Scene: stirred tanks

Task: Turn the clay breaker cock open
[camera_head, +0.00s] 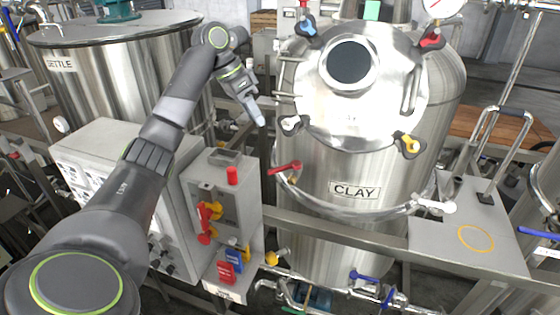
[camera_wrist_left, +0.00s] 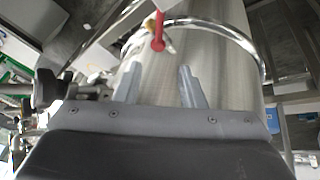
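The tank labelled CLAY (camera_head: 320,215) stands right of centre in the head view. A red-handled cock (camera_head: 285,168) sits on its left side, with the handle lying roughly level. I take this to be the clay breaker cock, though no label shows on it. The red handle also shows near the top of the left wrist view (camera_wrist_left: 158,33). My left gripper (camera_head: 259,116) is above and slightly left of it, apart from it, pointing down. In the wrist view its two fingers (camera_wrist_left: 160,78) are spread with nothing between them. My right gripper is not in view.
A control box (camera_head: 222,180) with red and yellow switches stands left of the cock, close below my left arm. Clamps and a metal rail surround the CLAY tank. A SETTLE tank (camera_head: 105,85) stands behind my left arm. A grey panel (camera_head: 455,235) is at the right.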

